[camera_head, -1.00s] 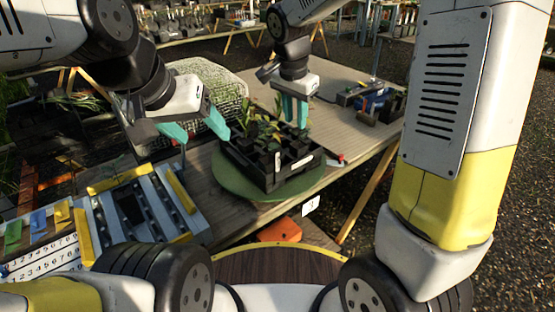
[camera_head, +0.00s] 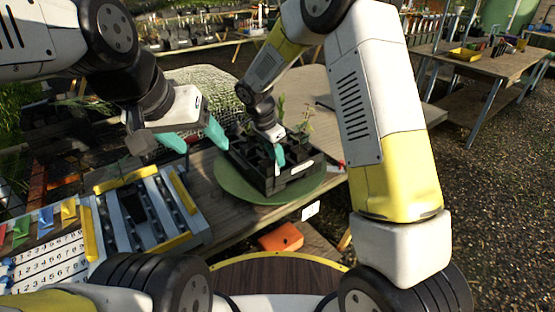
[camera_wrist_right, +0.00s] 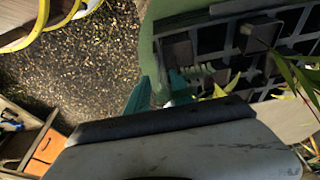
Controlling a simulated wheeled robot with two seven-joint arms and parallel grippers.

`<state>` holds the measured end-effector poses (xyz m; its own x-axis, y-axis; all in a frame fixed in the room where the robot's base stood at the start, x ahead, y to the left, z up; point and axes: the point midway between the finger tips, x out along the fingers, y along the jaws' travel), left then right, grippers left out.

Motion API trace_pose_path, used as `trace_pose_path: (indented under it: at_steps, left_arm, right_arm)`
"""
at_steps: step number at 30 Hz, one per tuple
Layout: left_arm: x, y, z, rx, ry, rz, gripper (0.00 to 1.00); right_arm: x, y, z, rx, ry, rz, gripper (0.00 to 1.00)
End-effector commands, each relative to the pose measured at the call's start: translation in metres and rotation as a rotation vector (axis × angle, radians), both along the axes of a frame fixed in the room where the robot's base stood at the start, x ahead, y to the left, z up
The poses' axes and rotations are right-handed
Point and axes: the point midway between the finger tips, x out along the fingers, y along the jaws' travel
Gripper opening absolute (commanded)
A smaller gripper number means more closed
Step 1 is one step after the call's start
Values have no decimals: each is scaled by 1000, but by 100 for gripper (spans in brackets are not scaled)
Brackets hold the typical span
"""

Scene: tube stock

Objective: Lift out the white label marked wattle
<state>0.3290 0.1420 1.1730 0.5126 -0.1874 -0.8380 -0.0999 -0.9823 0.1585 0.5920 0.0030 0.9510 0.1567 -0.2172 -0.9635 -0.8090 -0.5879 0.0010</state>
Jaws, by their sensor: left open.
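The black plant tray (camera_head: 290,184) stands on a round green mat (camera_head: 236,188), with pots and leafy plants in it. A white strip (camera_head: 302,167) shows on its front side; its writing is too small to read. No label marked wattle can be read. My right gripper (camera_head: 278,156) is at the tray's near left part. In the right wrist view, its teal fingers (camera_wrist_right: 162,88) stand slightly apart beside the tray wall, with no label clearly visible between them. My left gripper (camera_head: 198,138) is open and empty, left of the tray.
A blue-grey rack (camera_head: 150,212) with yellow bars stands at the left, beside a numbered board (camera_head: 45,262) with coloured tags. An orange box (camera_head: 281,237) is below the table edge. A white mesh cover (camera_head: 205,88) lies behind my left gripper.

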Motion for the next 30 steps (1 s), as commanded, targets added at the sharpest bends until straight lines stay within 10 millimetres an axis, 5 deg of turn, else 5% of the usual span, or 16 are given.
trace_pose_path:
  at_steps: [8, 13, 30]
  left_arm:
    - [0, 0, 0, 0, 0, 0, 68]
    - [0, 0, 0, 0, 0, 0, 68]
    - [0, 0, 0, 0, 0, 0, 68]
  right_arm:
    - [2, -2, -8, 2, -1, 0, 28]
    - [1, -2, -8, 1, 0, 0, 0]
    - [1, -2, -8, 1, -2, 1, 0]
